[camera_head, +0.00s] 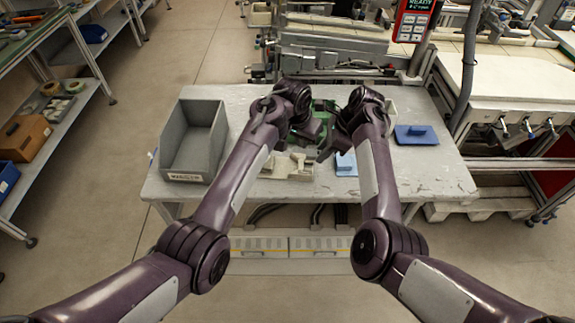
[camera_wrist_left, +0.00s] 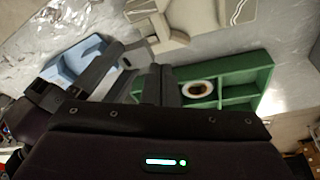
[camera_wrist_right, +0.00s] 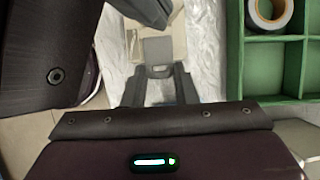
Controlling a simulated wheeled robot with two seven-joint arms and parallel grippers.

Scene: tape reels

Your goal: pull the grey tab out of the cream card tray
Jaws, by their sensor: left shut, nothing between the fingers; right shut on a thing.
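The cream card tray (camera_head: 290,166) lies at the front middle of the table; part of it shows in the left wrist view (camera_wrist_left: 172,18) and the right wrist view (camera_wrist_right: 170,28). My right gripper (camera_wrist_right: 158,78) is shut on the grey tab (camera_wrist_right: 157,52), which overlaps the tray's edge in the right wrist view. I cannot tell how deep the tab sits. My left gripper (camera_wrist_left: 158,72) is shut and empty, between the tray and the green compartment tray in its own view. Both fingertips are largely hidden in the head view.
The green compartment tray (camera_wrist_left: 262,75) stands behind the cream tray, with a tape reel (camera_wrist_left: 200,88) in it. A grey bin (camera_head: 197,150) is at the left. A light blue block (camera_head: 346,164) and a dark blue item (camera_head: 416,135) are at the right. The table's right front is clear.

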